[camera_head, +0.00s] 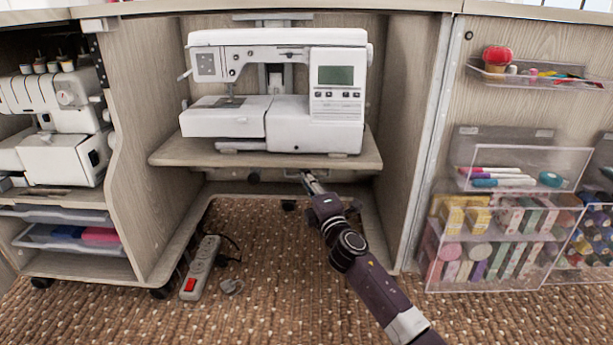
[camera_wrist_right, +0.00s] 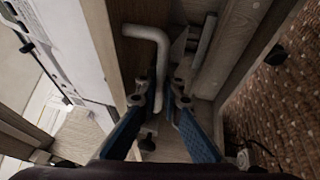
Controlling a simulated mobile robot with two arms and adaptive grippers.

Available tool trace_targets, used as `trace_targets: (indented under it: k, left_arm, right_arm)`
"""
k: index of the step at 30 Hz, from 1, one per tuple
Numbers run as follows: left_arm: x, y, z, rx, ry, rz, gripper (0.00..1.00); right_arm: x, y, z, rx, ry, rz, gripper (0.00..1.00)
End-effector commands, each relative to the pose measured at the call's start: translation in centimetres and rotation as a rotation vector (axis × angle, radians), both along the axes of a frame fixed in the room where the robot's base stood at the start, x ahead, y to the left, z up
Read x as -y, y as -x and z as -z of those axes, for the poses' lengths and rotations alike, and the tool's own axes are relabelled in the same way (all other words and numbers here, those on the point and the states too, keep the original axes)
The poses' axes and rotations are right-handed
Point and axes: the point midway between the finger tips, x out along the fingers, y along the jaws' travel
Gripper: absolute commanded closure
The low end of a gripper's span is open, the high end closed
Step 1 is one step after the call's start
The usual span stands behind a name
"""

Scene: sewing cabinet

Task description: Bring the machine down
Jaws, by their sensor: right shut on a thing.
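The white sewing machine (camera_head: 335,115) with a green screen stands upright on a wooden platform (camera_head: 190,153) in the cabinet's middle bay. My right gripper (camera_head: 307,178) reaches under the platform's front edge, a little right of its middle. In the right wrist view, my right gripper (camera_wrist_right: 160,98) is shut on a grey bent lever (camera_wrist_right: 161,58) beneath the platform. The machine's white side also shows at the left of that view (camera_wrist_right: 72,45). In the head view the lever is mostly hidden. My left gripper is not in view.
A white serger (camera_head: 65,160) stands in the left bay. A power strip (camera_head: 201,268) with a red switch lies on the carpet below the platform. Clear organisers (camera_head: 510,215) with pens and thread hang on the right door. The space under the platform is mostly open.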

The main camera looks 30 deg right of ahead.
Motion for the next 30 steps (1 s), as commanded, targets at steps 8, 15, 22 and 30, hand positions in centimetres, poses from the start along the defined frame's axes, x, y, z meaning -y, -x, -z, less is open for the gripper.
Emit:
trace_targets:
  k: [8,15,22,30]
  left_arm:
    - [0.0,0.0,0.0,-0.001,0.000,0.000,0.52]
    - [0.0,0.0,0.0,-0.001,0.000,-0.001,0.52]
    - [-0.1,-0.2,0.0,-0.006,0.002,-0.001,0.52]
    - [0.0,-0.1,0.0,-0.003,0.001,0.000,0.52]
  right_arm:
    - [0.0,0.0,0.5,-0.008,-0.001,0.002,0.85]
    - [0.0,0.0,0.4,-0.006,-0.001,0.001,0.85]
    - [-0.1,0.8,0.6,-0.007,0.000,0.001,0.85]
    - [-0.9,5.7,1.5,-0.008,-0.001,0.000,0.85]
